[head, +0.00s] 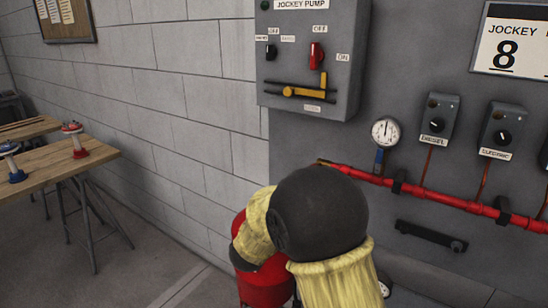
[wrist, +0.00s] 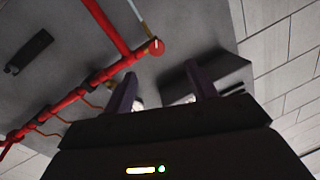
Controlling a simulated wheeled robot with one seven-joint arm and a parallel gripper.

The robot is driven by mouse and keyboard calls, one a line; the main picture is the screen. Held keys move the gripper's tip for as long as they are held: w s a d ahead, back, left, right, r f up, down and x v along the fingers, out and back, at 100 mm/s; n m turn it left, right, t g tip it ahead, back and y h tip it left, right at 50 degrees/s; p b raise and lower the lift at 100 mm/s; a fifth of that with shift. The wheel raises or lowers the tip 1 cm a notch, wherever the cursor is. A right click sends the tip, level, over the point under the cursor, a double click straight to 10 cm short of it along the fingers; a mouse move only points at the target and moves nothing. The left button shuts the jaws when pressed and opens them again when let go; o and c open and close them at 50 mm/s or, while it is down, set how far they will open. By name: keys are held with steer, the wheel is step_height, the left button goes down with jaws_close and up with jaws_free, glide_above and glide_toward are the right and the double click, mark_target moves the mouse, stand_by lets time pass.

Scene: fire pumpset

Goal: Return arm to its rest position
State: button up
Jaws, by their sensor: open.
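In the wrist view my gripper (wrist: 161,72) is open, with its two dark fingers apart and nothing between them. Beyond the fingers lie the grey wall panel and the red pipe (wrist: 75,95). In the head view my yellow-sleeved arm with its dark round joint is bent in front of the wall, low in the middle. My gripper cannot be made out in the head view. The arm hides part of a red object (head: 265,285) behind it.
The jockey pump box (head: 313,60) hangs above my arm. The red pipe (head: 430,195), a gauge (head: 385,131), a diesel switch (head: 438,118) and an electric switch (head: 500,130) are at right. A black handle (head: 431,236) sits below. Wooden tables (head: 60,165) stand left; floor between is clear.

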steer(key=s+d+f+n+g+y+p, duration=0.1)
steer(key=s+d+n+g+y+p, duration=0.1)
steer(key=s, duration=0.6)
steer(key=s+d+f+n+g+y+p, duration=0.1)
steer(key=s+d+n+g+y+p, duration=0.2)
steer(key=s+g, duration=0.3)
steer(key=s+d+f+n+g+y+p, duration=0.1)
steer(key=s+d+n+g+y+p, duration=0.2)
steer(key=s, duration=0.9)
steer(key=shift+d+f+n+g+p, duration=0.15)
steer(key=shift+d+n+g+p, duration=0.25)
steer(key=shift+d+g+p, duration=0.5)
